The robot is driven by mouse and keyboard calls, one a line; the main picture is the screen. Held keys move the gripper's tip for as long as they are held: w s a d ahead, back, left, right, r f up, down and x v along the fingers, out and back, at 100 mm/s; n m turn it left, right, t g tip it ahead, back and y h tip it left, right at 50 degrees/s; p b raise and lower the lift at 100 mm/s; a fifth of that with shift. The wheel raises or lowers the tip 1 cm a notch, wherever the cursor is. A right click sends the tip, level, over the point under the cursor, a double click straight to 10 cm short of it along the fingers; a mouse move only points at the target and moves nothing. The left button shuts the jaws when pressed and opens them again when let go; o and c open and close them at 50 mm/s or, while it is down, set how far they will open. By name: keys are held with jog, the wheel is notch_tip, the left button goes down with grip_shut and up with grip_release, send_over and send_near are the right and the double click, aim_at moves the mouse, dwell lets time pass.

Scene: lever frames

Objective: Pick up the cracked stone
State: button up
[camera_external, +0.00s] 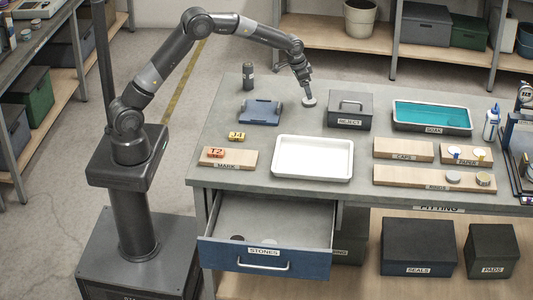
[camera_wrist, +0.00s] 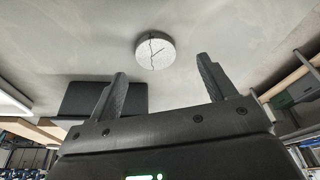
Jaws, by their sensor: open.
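The cracked stone (camera_external: 309,102) is a small pale grey disc on the table, behind the white tray and left of the REJECT box. In the wrist view the cracked stone (camera_wrist: 155,50) shows dark branching crack lines on its round face. My gripper (camera_external: 304,88) is just above the stone, pointing down. In the wrist view my gripper (camera_wrist: 162,68) is open with nothing between its fingers, and the stone appears beyond the fingertips. Whether the fingertips touch the table cannot be told.
The grey REJECT box (camera_external: 349,109) stands close to the right. A blue pad (camera_external: 261,112) and dark bottle (camera_external: 248,76) are to the left. The white tray (camera_external: 313,175) is in front. A teal SOAK tray (camera_external: 432,115) is farther right.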

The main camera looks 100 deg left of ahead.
aim_at(302, 107)
jog(key=x, duration=0.4)
jog(key=shift+w+d+f, duration=0.2)
jog(key=shift+d+f, duration=0.05)
jog(key=shift+f, duration=0.05)
jog(key=shift+c, duration=0.5)
jog(key=c, duration=1)
jog(key=shift+r, duration=0.1)
